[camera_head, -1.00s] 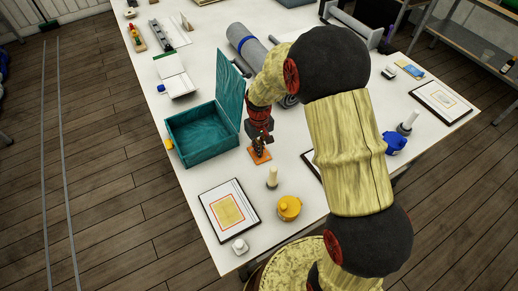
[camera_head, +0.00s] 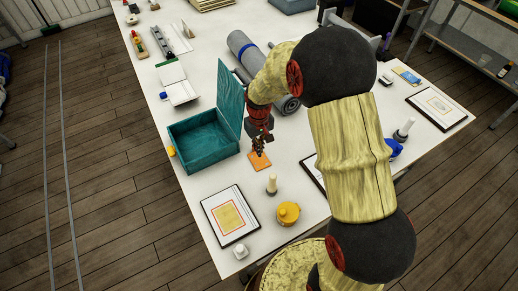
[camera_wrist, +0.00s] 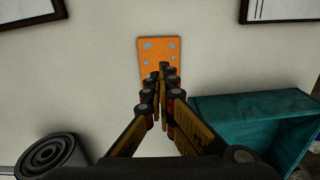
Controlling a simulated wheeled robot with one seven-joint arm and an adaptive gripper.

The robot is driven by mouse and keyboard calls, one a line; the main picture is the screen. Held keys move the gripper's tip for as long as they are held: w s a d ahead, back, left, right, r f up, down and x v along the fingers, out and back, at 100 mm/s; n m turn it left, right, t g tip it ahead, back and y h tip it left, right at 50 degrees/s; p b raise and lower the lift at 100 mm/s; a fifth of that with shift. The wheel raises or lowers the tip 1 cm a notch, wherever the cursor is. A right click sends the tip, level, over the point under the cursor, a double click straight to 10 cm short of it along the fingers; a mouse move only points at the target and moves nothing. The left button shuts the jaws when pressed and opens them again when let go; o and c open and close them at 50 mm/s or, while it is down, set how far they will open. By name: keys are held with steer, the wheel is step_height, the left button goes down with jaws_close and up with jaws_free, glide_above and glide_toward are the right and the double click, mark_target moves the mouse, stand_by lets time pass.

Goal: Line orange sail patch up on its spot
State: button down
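The orange sail patch (camera_head: 260,161) lies on the white table, right of the teal box's front corner. In the wrist view the patch (camera_wrist: 158,48) is a rounded orange rectangle with several grey dots, its lower part hidden behind my fingers. My gripper (camera_head: 264,147) is just above the patch, pointing down; in the wrist view its fingertips (camera_wrist: 165,72) are close together, with nothing visible between them. A framed sheet (camera_head: 242,233) with a red-outlined yellowish square lies at the near left. Another framed sheet (camera_head: 456,118) lies at the far right; a third (camera_head: 309,167) is mostly hidden by my arm.
The open teal box (camera_head: 205,152) stands left of my gripper, its lid raised. A pale candle-like post (camera_head: 272,186), a yellow pot (camera_head: 288,214) and a white block (camera_head: 240,251) stand near the front edge. A grey roll (camera_head: 243,50) lies behind.

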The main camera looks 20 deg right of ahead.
mark_target(259, 160)
steer(key=c, duration=2.3)
jaws_free()
steer(key=shift+c, duration=0.2)
steer(key=shift+o, duration=1.1)
steer(key=shift+r, duration=0.1)
step_height(259, 160, up, 12)
steer(key=s+r+t, duration=0.2)
steer(key=s+r, duration=0.3)
steer(key=s, duration=0.3)
steer(key=s+r+m+t+b, duration=0.1)
steer(key=s+r, duration=0.4)
steer(key=s, duration=0.3)
steer(key=s+r+t, duration=0.2)
steer(key=s+r, duration=0.4)
steer(key=s, duration=0.3)
steer(key=shift+m+t, duration=0.3)
